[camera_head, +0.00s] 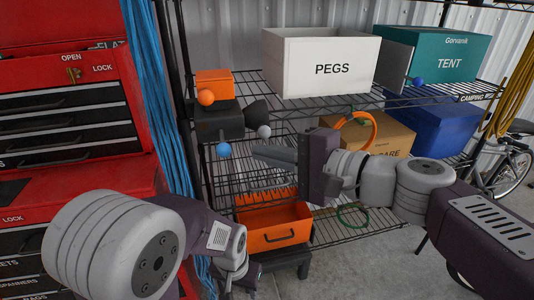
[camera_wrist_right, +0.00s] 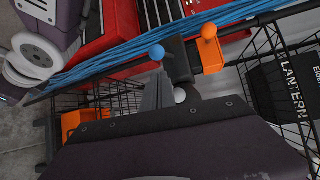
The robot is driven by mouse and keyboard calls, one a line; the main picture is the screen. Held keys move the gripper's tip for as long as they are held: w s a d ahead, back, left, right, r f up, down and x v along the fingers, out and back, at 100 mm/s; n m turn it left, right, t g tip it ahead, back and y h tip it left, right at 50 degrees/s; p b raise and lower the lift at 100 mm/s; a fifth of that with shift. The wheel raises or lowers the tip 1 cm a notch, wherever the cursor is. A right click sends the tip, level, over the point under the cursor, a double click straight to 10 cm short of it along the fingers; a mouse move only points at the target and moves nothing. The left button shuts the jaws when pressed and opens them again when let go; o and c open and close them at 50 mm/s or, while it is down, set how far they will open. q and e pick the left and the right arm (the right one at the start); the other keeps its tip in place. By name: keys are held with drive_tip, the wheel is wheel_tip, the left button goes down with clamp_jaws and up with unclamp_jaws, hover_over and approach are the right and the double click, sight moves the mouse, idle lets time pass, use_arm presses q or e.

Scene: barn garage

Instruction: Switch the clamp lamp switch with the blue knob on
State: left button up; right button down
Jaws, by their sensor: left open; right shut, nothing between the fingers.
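The clamp lamp (camera_head: 258,113) is dark and fixed at the left end of the wire shelf. A blue knob (camera_head: 224,150) sticks out below its dark body (camera_head: 219,122). The blue knob also shows in the right wrist view (camera_wrist_right: 157,52), just beyond and left of the fingertips. My right gripper (camera_head: 256,152) is shut and empty, its fingers pointing left, close to the blue knob with no clear contact. Its fingers (camera_wrist_right: 158,92) show in the wrist view. My left gripper (camera_head: 234,272) is low, near the orange drawer; it is open, its fingers mostly hidden.
An orange knob (camera_head: 206,97) and a pale knob (camera_head: 264,131) sit close to the blue one. Blue rope (camera_head: 155,80) hangs left, beside the red tool chest (camera_head: 75,130). A PEGS box (camera_head: 318,62) stands above.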

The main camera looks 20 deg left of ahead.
sight(223, 143)
drive_tip(key=x, duration=0.6)
drive_tip(key=shift+w+a, duration=0.15)
drive_tip(key=shift+a, duration=0.15)
